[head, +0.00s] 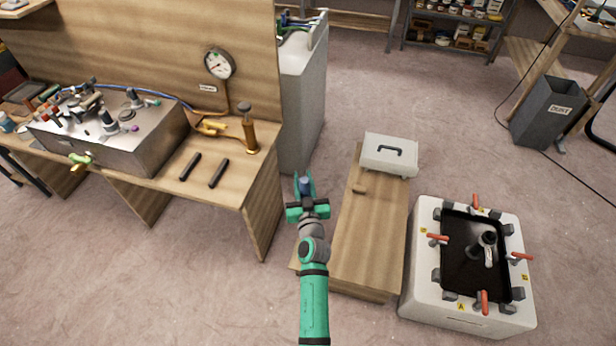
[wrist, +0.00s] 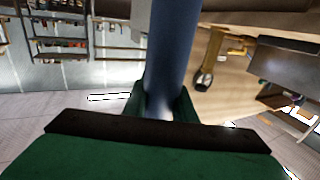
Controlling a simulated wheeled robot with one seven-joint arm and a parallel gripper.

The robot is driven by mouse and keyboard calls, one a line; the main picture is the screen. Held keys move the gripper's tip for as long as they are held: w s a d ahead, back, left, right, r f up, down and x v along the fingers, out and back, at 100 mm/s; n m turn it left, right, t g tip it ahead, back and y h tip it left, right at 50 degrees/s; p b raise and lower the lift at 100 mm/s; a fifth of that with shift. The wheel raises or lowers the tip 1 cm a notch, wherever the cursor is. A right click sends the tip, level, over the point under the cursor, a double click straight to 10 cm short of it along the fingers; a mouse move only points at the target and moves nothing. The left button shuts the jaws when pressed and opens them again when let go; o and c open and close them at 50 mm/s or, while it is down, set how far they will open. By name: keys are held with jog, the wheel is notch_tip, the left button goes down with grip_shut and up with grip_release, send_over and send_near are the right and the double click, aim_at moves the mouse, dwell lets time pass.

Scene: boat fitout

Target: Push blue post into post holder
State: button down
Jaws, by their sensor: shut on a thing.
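The blue post (head: 305,186) is held in my gripper (head: 306,187), in the open space between the workbench and the low wooden bench. In the wrist view the blue post (wrist: 172,45) rises between the two green fingers (wrist: 160,103), which are shut on it. Its upper end runs out of that picture, and its lower end is hidden between the fingers. The post is apart from all surfaces in the head view. I cannot tell for sure which thing is the post holder. A metal box (head: 150,152) with several posts and coloured fittings stands on the workbench at left.
The workbench (head: 215,195) also carries two black bars (head: 204,170) and a brass cylinder (head: 249,135). A grey cabinet (head: 300,100) stands beyond my gripper. A low wooden bench (head: 365,235) with a pale case (head: 390,155) and a white tank (head: 425,275) stand at right.

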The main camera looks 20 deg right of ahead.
jog(key=shift+w+d+r, duration=0.1)
jog(key=shift+d, duration=0.35)
jog(key=shift+w+d+r, duration=0.1)
jog(key=shift+d, duration=0.35)
jog(key=shift+f, duration=0.1)
notch_tip(320, 180, down, 19)
jog(key=shift+r, duration=0.2)
dwell(4.1)
jog(key=shift+f, duration=0.2)
dwell(0.4)
jog(key=c, duration=1.4)
grip_release()
jog(key=shift+s+f, duration=0.1)
